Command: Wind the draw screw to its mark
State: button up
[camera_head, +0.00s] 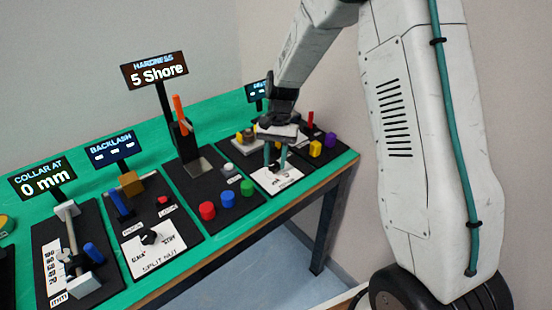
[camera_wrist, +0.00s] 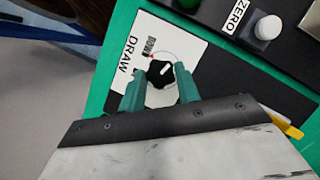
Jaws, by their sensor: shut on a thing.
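The draw screw is a black knob with a white pointer line (camera_wrist: 159,72), on a white card (camera_wrist: 190,45) marked DRAW. In the wrist view the pointer slants toward the upper right of the picture. A small red mark shows on the card near the knob's upper left. My gripper (camera_wrist: 159,84) has its two teal fingers on either side of the knob and is shut on it. In the head view my gripper (camera_head: 275,160) reaches down over the card (camera_head: 277,181); the knob is hidden behind the fingers there.
A white button labelled ZERO (camera_wrist: 267,27) and a green button (camera_head: 247,187) stand close to the card. Red (camera_head: 207,210) and blue (camera_head: 228,200) buttons, a hardness display reading 5 Shore (camera_head: 158,74) and a split nut panel (camera_head: 150,240) lie to the left.

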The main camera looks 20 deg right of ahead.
jog(key=n+h, duration=0.1)
jog(key=n, duration=0.3)
jog(key=shift+w+a+n+g+h, duration=0.15)
jog(key=shift+n+g+h, duration=0.15)
jog(key=shift+h, duration=0.1)
jog(key=n+h, duration=0.1)
jog(key=n, duration=0.2)
jog(key=shift+a+n, duration=0.15)
jog(key=shift+n, duration=0.25)
jog(key=n+h, duration=0.1)
jog(key=n, duration=0.2)
jog(key=n+t+h, duration=0.1)
jog(key=n, duration=0.3)
jog(key=shift+a+h, duration=0.15)
jog(key=shift+h, duration=0.25)
jog(key=o, duration=1)
jog(key=shift+c, duration=0.2)
jog(key=v, duration=0.7)
jog(key=shift+r, duration=0.4)
jog(key=shift+a, duration=0.1)
